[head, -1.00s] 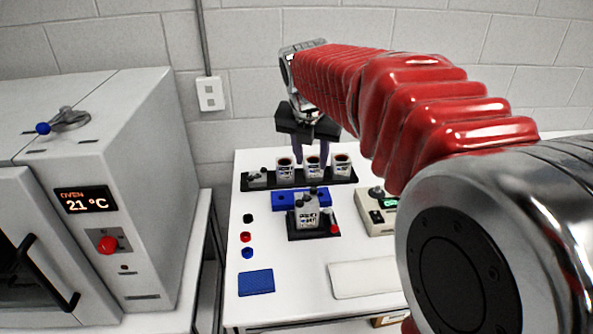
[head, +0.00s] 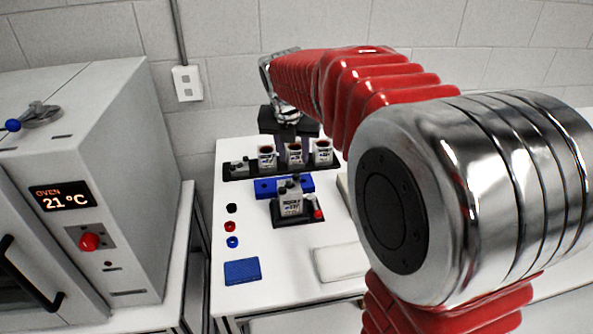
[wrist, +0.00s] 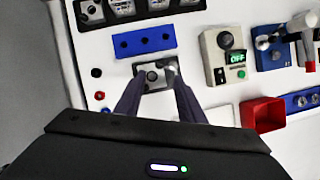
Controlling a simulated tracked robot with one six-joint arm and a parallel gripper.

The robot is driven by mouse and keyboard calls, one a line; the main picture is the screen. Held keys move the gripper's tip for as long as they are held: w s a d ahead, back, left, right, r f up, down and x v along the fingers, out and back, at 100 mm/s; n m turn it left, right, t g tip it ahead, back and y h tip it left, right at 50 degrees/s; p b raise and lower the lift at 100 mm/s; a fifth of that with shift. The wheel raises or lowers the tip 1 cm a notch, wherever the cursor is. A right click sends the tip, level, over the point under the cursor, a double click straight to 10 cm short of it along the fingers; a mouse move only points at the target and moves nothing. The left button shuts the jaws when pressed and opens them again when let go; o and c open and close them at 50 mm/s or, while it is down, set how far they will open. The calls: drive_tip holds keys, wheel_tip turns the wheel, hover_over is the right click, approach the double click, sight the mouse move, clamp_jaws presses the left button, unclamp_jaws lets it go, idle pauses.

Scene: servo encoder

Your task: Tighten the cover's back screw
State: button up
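The grey servo (head: 291,201) stands in a black fixture (head: 308,218) on the white table, with small dark parts on its top. In the wrist view the servo (wrist: 153,76) shows between the finger tips. Its screws are too small to tell apart, and I cannot tell which is the back one. My gripper (wrist: 155,74) is open, with its two purple-grey fingers apart on either side of the servo in that view. I cannot tell whether they touch it. In the head view the gripper's dark body is behind the fixture, over the back of the table.
A black rack (head: 240,172) with several servo units is at the back. A blue block (head: 265,188) lies before it. Small caps (head: 230,226) and a blue pad (head: 242,271) are left. A control box (wrist: 222,58) and red bin (wrist: 263,115) stand right. An oven is far left.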

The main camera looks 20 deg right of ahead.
sight(296, 175)
drive_tip(key=x, duration=0.9)
drive_tip(key=shift+c, duration=0.2)
